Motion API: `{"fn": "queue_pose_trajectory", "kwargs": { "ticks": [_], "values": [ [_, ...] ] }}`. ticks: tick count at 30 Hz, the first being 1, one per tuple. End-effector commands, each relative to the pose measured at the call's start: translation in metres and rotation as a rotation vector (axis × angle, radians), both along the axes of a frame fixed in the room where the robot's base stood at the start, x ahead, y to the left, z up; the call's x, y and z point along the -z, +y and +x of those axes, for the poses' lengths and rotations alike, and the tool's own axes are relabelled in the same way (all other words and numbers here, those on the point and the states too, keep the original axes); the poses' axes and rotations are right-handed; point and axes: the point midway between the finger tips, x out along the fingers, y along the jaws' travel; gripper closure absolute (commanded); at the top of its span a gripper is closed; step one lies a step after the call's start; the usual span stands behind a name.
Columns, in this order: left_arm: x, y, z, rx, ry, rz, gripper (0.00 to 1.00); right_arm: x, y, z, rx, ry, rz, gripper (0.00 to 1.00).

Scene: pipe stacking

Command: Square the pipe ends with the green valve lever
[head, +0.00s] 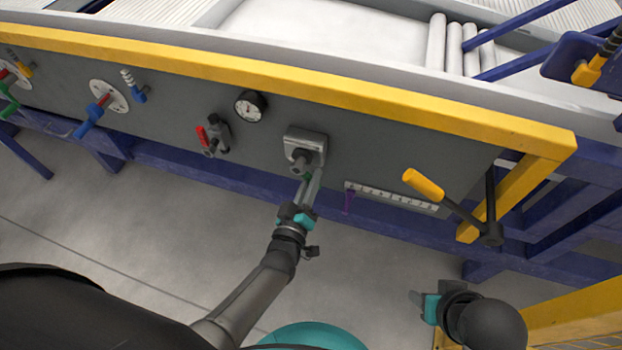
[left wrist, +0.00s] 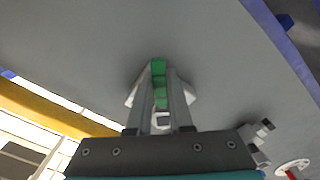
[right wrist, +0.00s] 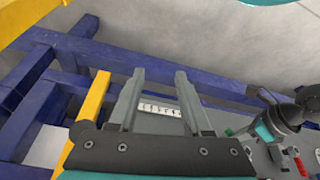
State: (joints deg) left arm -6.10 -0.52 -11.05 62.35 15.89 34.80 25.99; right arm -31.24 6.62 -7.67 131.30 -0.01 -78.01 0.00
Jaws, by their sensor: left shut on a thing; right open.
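The green valve lever (left wrist: 158,68) shows between my left fingers in the left wrist view. My right gripper (head: 416,298) is open and empty, low at the right, well apart from the panel. Its two fingers also show in the right wrist view (right wrist: 159,95).
The grey panel has a gauge (head: 250,106), a red-handled valve (head: 202,136), blue handles at the left, a white scale with a purple pointer (head: 348,202), and a yellow-handled crank (head: 424,185). A yellow rail edges it. Floor before it is clear.

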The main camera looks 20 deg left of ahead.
Motion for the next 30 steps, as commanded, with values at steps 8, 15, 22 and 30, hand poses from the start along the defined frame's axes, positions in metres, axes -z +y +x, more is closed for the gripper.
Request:
{"fn": "queue_pose_trajectory", "kwargs": {
  "ticks": [8, 15, 22, 30],
  "values": [
    [-0.001, -0.001, 0.000, 0.000, -0.003, -0.003, 0.60, -0.001, 0.001, 0.001, 0.000, -0.004, 0.003, 0.51],
    [-0.001, -0.001, 0.000, 0.000, -0.001, -0.002, 0.51, -0.002, 0.001, 0.001, 0.000, -0.005, 0.003, 0.51],
    [-0.001, 0.000, -0.007, 0.001, 0.001, -0.001, 0.51, -0.005, 0.001, 0.002, 0.000, -0.008, 0.004, 0.51],
    [-0.002, 0.001, -0.050, 0.001, 0.004, 0.000, 0.51, 0.029, 0.000, -0.002, -0.002, 0.044, -0.006, 0.51]
  ]
}}
